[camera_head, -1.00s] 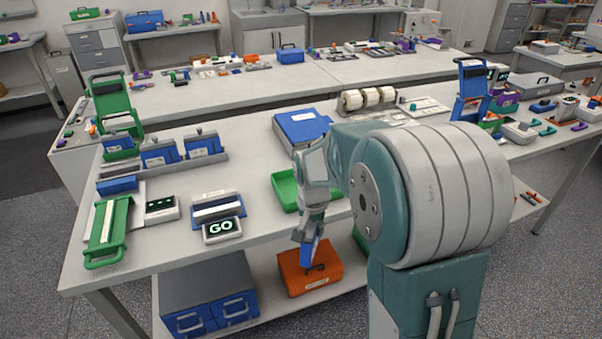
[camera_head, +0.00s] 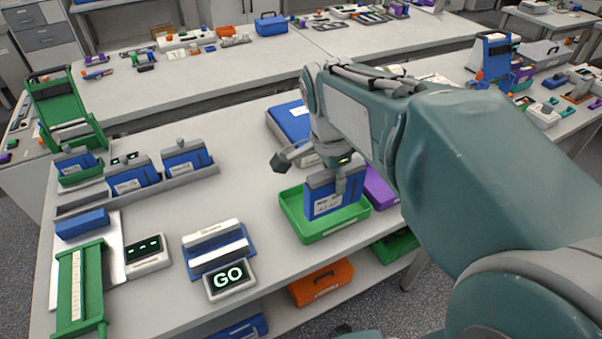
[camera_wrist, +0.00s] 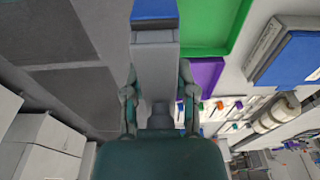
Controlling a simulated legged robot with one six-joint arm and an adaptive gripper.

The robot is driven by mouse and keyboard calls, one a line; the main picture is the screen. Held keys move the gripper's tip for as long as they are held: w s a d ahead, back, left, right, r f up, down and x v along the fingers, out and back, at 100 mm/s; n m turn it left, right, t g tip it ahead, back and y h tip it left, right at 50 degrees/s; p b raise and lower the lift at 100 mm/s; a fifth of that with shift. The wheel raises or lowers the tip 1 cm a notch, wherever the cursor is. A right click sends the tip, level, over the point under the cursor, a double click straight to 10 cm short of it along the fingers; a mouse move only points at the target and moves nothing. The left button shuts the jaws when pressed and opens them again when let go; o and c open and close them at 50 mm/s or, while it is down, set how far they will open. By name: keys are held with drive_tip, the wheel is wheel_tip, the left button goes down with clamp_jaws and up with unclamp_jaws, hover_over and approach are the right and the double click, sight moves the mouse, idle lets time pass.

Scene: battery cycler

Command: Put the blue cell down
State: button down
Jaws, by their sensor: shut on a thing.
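The blue cell (camera_head: 332,198) has a white label and a grey top. It hangs upright from my gripper (camera_head: 347,172), in front of the green tray (camera_head: 295,222) in the head view. I cannot tell whether its base touches the tray floor. In the wrist view my gripper (camera_wrist: 157,80) is shut on the cell's grey upper part, and the blue cell (camera_wrist: 154,9) shows at the top edge. The green tray (camera_wrist: 205,42) lies to its right there.
A purple bin (camera_head: 382,190) and a blue binder (camera_head: 290,122) stand close to the tray. A device showing GO (camera_head: 229,279) and a rack (camera_head: 140,195) with several blue cells are to the left. Bare tabletop lies between rack and tray.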

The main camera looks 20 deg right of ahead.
drive_tip(key=w+d+f, duration=0.1)
drive_tip(key=w+f, duration=0.3)
drive_tip(key=w+d+f, duration=0.1)
drive_tip(key=w+f, duration=0.3)
drive_tip(key=w, duration=0.1)
drive_tip(key=w+d+f, duration=0.1)
drive_tip(key=w+f, duration=0.3)
drive_tip(key=f, duration=0.1)
drive_tip(key=shift+w+d, duration=0.2)
drive_tip(key=shift+d, duration=0.2)
drive_tip(key=shift+a, duration=0.1)
drive_tip(key=shift+c, duration=2)
unclamp_jaws()
drive_tip(key=shift+f, duration=0.1)
